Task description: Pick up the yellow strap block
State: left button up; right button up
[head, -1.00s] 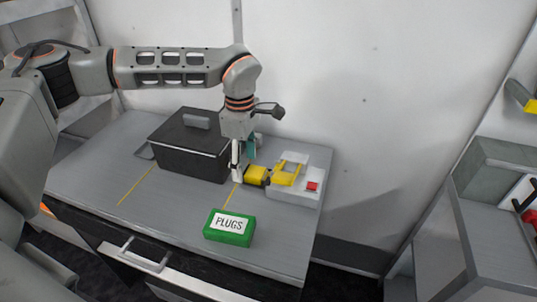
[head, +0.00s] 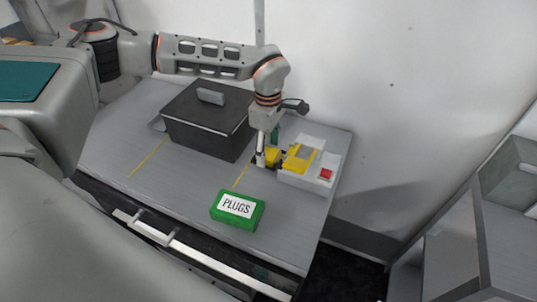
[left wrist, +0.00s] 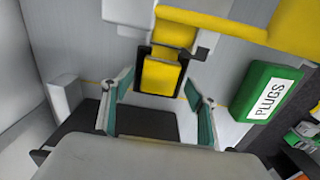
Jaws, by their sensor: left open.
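The yellow strap block (head: 274,157), a yellow block with a black band, lies on the grey worktop beside the white unit with the yellow frame. It also shows in the left wrist view (left wrist: 161,76), upper middle, with black along its sides. My left gripper (head: 266,151) is open, low over the worktop right at the block, and partly hides it. In the left wrist view its two teal-padded fingers (left wrist: 157,100) stand apart on either side of the block's near end. I cannot tell whether they touch it. My right gripper is not in view.
A black lidded box (head: 205,130) stands close left of my left gripper. The white unit (head: 316,172) with a red button is to the right. A green PLUGS box (head: 237,209) lies in front. The worktop's left front is clear. A wall rises behind.

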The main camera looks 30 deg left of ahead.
pick_arm(q)
jog(key=shift+f, duration=0.2)
jog(key=c, duration=1.2)
jog(key=shift+c, duration=0.2)
jog(key=shift+r, duration=0.15)
